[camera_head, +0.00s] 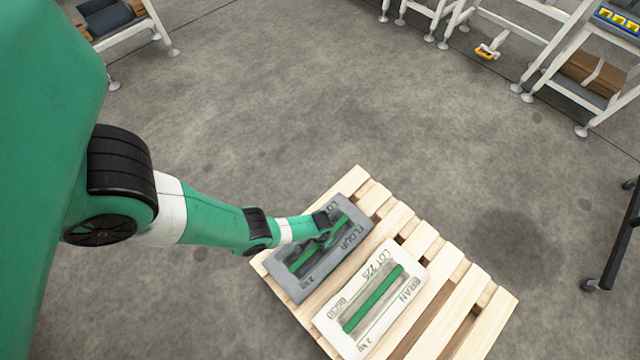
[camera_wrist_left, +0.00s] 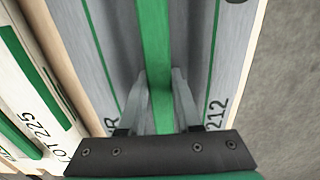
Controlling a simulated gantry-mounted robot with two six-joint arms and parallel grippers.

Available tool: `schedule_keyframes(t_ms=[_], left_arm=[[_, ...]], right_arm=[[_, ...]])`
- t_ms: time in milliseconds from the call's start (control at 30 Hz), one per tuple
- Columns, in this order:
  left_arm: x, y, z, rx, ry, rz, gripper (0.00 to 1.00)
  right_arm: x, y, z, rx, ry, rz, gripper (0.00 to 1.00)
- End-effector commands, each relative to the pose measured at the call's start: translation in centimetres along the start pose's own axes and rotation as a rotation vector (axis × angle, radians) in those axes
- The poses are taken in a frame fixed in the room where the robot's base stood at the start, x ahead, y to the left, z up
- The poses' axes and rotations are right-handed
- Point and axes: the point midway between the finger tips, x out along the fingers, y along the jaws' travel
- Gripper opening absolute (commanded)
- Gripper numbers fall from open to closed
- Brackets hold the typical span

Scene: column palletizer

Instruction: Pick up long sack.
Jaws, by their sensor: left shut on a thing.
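A long grey sack marked FLOUR (camera_head: 350,240) lies on a wooden pallet (camera_head: 478,320), with a green strap handle along its top. My left gripper (camera_head: 325,237) is over this sack. In the left wrist view, the fingers (camera_wrist_left: 160,78) are shut on the green strap (camera_wrist_left: 155,35), one on each side of it. The grey sack (camera_wrist_left: 225,50) fills the middle of that view. A white sack marked BRAN (camera_head: 402,272) with a green strap lies beside it on the pallet. It also shows at the left of the wrist view (camera_wrist_left: 30,75). My right gripper is not in view.
Another rack with a dark bin (camera_head: 108,20) is at the back left. A dark frame on casters (camera_head: 615,250) is at the right edge. The grey floor between is clear.

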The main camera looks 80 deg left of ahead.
Motion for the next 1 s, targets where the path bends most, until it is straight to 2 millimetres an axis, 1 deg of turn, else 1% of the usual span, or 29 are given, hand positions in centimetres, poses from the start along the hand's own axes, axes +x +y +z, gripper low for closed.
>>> schedule_keyframes(t_ms=[333,467,567,667,767,1000], left_arm=[[-0.5,0.1,-0.2,0.0,0.003,0.001,0.0],[-1.3,0.1,-0.2,0.0,0.004,0.002,0.0],[-2.3,0.1,-0.3,0.0,0.005,0.002,0.0],[-3.9,0.1,-0.3,0.0,0.006,0.002,0.0],[-5.4,-0.5,0.8,-0.001,0.003,0.001,0.0],[-10.4,-2.6,4.2,-0.003,0.001,0.0,0.0]], right_arm=[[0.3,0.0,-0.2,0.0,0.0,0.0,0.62],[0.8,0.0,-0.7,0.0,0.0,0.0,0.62],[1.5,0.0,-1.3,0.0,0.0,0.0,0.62],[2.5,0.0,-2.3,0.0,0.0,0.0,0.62],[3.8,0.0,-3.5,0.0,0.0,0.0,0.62],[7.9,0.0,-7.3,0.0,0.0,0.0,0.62]])
